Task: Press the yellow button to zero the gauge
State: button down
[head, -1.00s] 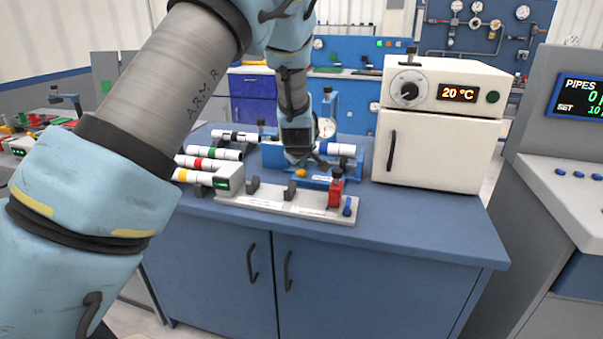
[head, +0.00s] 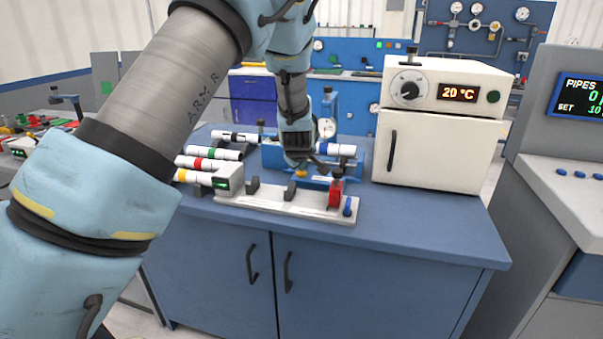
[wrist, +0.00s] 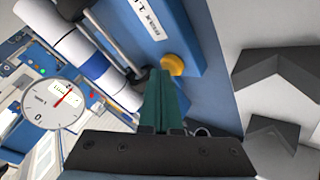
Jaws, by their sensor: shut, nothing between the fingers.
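The yellow button (wrist: 173,64) sits on a blue fixture (wrist: 187,32) in the wrist view. My gripper (wrist: 163,76) is shut and empty, its green fingertips right beside the button. I cannot tell whether they touch it. The round white gauge (wrist: 52,106) with a red needle is at the left of the wrist view. The gauge (head: 327,128) also shows in the head view, behind my gripper (head: 316,162). There my wrist hides part of the blue fixture, and the button is hard to make out.
A white pipe with a blue band (head: 336,149) lies in the blue fixture. A grey rack with a red clamp (head: 336,193) stands in front. Several banded pipes (head: 205,164) lie at the left. A white oven (head: 440,150) stands at the right. The bench front (head: 420,235) is clear.

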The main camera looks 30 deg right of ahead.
aim_at(302, 174)
jog(key=shift+f, duration=0.2)
jog(key=shift+r, duration=0.2)
jog(key=shift+r+p, duration=0.55)
jog(key=shift+r, duration=0.2)
jog(key=shift+r+p, duration=1.95)
jog(key=shift+r, duration=0.6)
jog(key=shift+f, duration=0.1)
jog(key=shift+a, duration=0.1)
